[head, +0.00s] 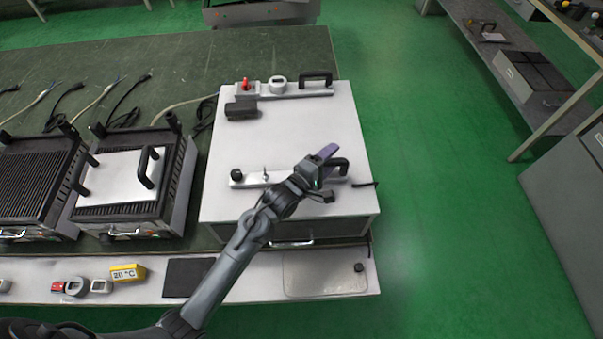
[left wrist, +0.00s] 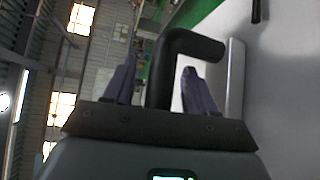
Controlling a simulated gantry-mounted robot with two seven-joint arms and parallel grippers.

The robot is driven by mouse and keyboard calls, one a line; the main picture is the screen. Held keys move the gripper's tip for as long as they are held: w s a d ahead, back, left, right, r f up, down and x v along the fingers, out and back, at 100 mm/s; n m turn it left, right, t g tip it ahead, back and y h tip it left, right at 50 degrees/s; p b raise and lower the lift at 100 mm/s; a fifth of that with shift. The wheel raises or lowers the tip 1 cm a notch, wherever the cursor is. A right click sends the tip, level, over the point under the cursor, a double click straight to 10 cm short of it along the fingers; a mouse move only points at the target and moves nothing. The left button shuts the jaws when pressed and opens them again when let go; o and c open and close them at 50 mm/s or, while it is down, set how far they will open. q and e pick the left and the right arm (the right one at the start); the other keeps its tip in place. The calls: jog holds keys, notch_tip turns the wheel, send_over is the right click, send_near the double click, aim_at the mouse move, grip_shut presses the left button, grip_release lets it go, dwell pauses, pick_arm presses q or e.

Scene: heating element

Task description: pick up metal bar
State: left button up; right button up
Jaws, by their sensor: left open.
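A light metal bar (head: 250,179) lies across the top of a white box (head: 230,140), with a black knob at its left end and a black handle (head: 341,163) at its right end. My left gripper (head: 324,158) is at the handle and hides part of the bar's right side. In the left wrist view, the black handle (left wrist: 188,45) stands between the two open fingers of my gripper (left wrist: 160,88). I cannot tell whether a finger touches it. A second similar metal bar (head: 308,94) with a black handle lies at the box's back edge. My right gripper is not in view.
Left of the box are two black ribbed heating units (head: 178,175), one with a metal plate (head: 122,172) on it. A front shelf holds a yellow temperature display (head: 127,273) and a dark mat (head: 187,278).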

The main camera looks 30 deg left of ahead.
pick_arm(q)
jog(key=shift+c, duration=0.3)
grip_shut()
jog(key=shift+r, duration=0.2)
